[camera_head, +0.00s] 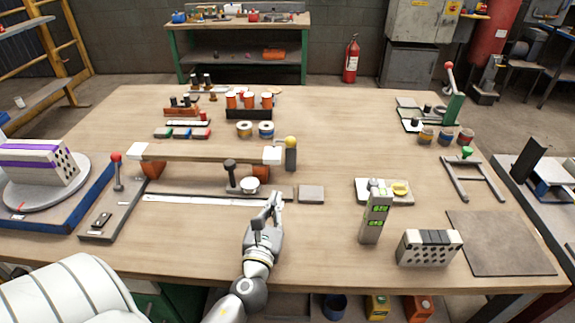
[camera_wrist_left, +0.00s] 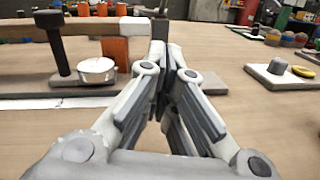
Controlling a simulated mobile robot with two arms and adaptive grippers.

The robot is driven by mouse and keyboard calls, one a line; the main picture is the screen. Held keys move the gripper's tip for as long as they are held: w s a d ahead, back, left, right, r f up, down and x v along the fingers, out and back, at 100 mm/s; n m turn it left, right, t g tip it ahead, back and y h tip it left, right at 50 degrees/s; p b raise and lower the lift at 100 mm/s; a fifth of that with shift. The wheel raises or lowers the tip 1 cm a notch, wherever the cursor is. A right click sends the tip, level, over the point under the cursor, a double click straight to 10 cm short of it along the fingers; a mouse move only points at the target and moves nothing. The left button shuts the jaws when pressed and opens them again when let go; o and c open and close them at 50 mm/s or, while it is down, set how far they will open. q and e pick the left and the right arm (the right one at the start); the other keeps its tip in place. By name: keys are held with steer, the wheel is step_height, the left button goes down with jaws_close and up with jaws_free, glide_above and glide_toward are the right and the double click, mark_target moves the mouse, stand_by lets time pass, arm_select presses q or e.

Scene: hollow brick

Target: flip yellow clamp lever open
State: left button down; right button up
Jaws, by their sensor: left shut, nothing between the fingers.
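A yellow ball knob (camera_head: 291,142) tops a dark upright grey post (camera_head: 291,160) at the right end of a wooden bar (camera_head: 205,154) held by white end pieces. I take this to be the yellow clamp lever. In the left wrist view a dark post shows behind my fingertips, and the knob cannot be made out. My left gripper (camera_head: 277,200) is shut and empty, in front of the post and apart from it in the head view. Its fingers also fill the left wrist view (camera_wrist_left: 167,55). My right gripper is not in view.
A black-handled post (camera_head: 230,172) and a white round cap (camera_head: 250,184) stand left of my gripper. A green-display device (camera_head: 375,215) and a holed block (camera_head: 429,247) stand further right.

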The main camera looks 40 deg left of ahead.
mark_target(291, 141)
arm_select(q)
steer(key=shift+f, duration=0.1)
steer(key=shift+s+r, duration=0.15)
steer(key=shift+r, duration=0.05)
steer(key=p+x, duration=0.1)
steer(key=x, duration=0.9)
steer(key=shift+d+p, duration=0.1)
steer(key=shift+p, duration=0.25)
steer(key=w+r+p, duration=0.2)
steer(key=r, duration=0.1)
steer(key=shift+w+a, duration=0.3)
steer(key=shift+a, duration=0.05)
steer(key=shift+w, duration=0.1)
